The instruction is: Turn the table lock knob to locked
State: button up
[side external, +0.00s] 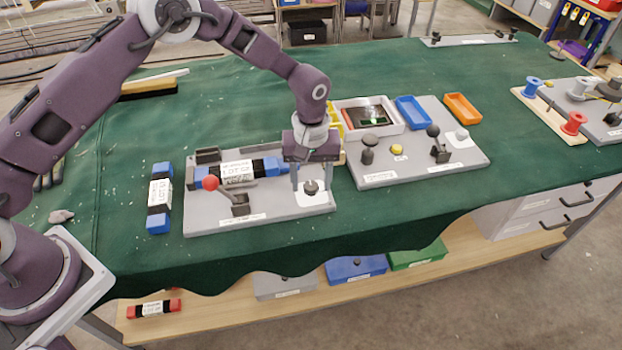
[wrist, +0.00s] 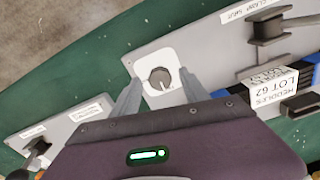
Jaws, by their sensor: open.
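The lock knob (side external: 311,187) is a small dark round knob on a white square plate at the right end of the left grey panel (side external: 262,217). In the wrist view the knob (wrist: 159,78) has a light pointer mark on its face. My gripper (side external: 312,187) points down over the knob, with one finger on each side of it. In the wrist view my gripper (wrist: 158,88) is open and its fingertips reach beside the white plate. I cannot tell whether the fingers touch the knob.
A red-balled lever (side external: 211,183) and a blue-ended heddle bundle (side external: 238,172) are on the same panel. Another blue-ended bundle (side external: 159,198) lies left of it. A second grey panel (side external: 420,145) with knobs and a switch stands close on the right. Green cloth is clear in front.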

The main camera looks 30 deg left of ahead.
jog(key=shift+c, duration=0.2)
grip_shut()
jog(key=m, duration=0.4)
jog(key=shift+m, duration=0.4)
jog(key=m, duration=0.4)
jog(key=shift+m, duration=0.3)
jog(key=m, duration=0.4)
jog(key=shift+m, duration=2.3)
